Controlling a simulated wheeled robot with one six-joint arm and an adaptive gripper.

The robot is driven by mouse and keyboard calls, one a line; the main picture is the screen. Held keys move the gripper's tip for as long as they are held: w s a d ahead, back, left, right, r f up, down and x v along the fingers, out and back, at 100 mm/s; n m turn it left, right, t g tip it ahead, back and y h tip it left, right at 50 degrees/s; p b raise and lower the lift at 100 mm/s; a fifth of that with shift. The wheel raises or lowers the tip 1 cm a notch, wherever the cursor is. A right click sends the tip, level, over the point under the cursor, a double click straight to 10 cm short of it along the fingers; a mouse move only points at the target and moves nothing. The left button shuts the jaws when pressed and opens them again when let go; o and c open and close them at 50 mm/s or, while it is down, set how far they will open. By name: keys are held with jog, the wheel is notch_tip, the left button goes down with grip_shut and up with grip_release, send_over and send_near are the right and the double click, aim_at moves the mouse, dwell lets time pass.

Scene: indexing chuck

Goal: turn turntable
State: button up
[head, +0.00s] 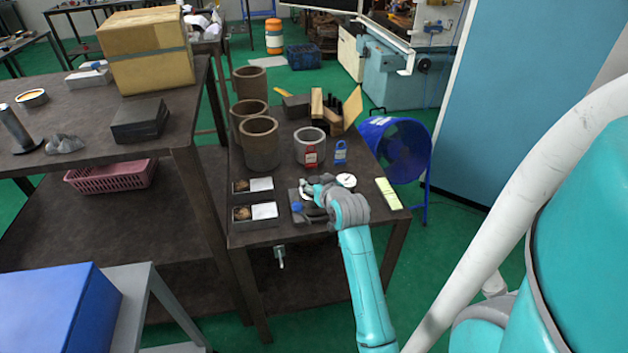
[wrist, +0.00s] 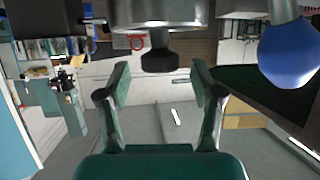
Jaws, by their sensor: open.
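In the head view my gripper (head: 310,188) is over the front right of the small dark table, at a low device with a dark grey base (head: 318,216). A small blue knob (head: 297,206) shows at the left of the device. My wrist hides much of the device, and the turntable cannot be made out clearly. In the wrist view my gripper (wrist: 160,76) is open, its two fingers apart. A dark knob (wrist: 159,60) under a grey metal body (wrist: 160,16) lies between the fingertips in the picture; contact cannot be told. A large blue ball (wrist: 290,52) is at the upper right.
A white disc (head: 346,180) lies beside my wrist. A yellow-green pad (head: 388,193) lies near the right edge.

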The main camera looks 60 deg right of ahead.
jog(key=shift+x, duration=1.15)
jog(key=c, duration=1.2)
jog(key=shift+o, duration=0.2)
